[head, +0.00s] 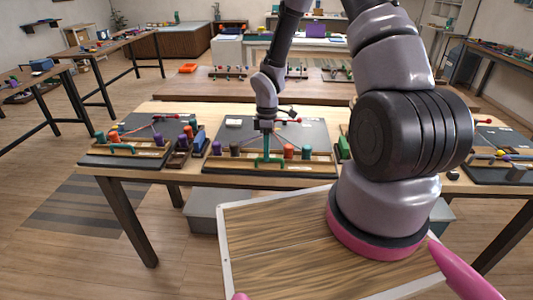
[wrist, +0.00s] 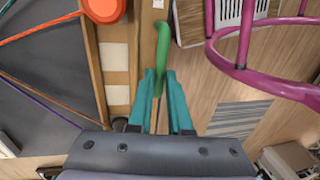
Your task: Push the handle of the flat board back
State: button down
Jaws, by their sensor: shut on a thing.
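The flat board (head: 312,133) is a dark grey panel in a wooden frame on the middle of the table, with cords stretched over it. Its green handle (head: 270,162) is at the front edge of the frame. In the wrist view the green handle (wrist: 162,45) runs up from between my fingers and hooks at the top. My gripper (head: 266,142) points down over the front of the board. Its teal fingers (wrist: 161,95) are shut on the handle and hide part of it. The grey board surface (wrist: 45,75) also shows at the left of the wrist view.
Purple (head: 235,150), orange and teal pegs stand along the board's front rail. Similar boards lie to the left (head: 150,130) and right. An orange peg (wrist: 103,8) is close to the handle in the wrist view. Floor lies beyond the table edge.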

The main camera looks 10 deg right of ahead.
jog(key=w, duration=0.2)
jog(key=w+d, duration=0.1)
jog(key=w, duration=0.1)
jog(key=shift+w+d+r, duration=0.1)
jog(key=shift+w+d, duration=0.1)
jog(key=shift+w, duration=0.05)
jog(key=c, duration=0.8)
grip_release()
jog(key=shift+w, duration=0.1)
jog(key=shift+c, duration=0.2)
notch_tip(320, 180, up, 10)
jog(key=w, duration=0.1)
jog(key=shift+w+d+r, duration=0.25)
jog(key=shift+w+d, duration=0.1)
jog(key=shift+w, duration=0.05)
jog(key=shift+r, duration=0.1)
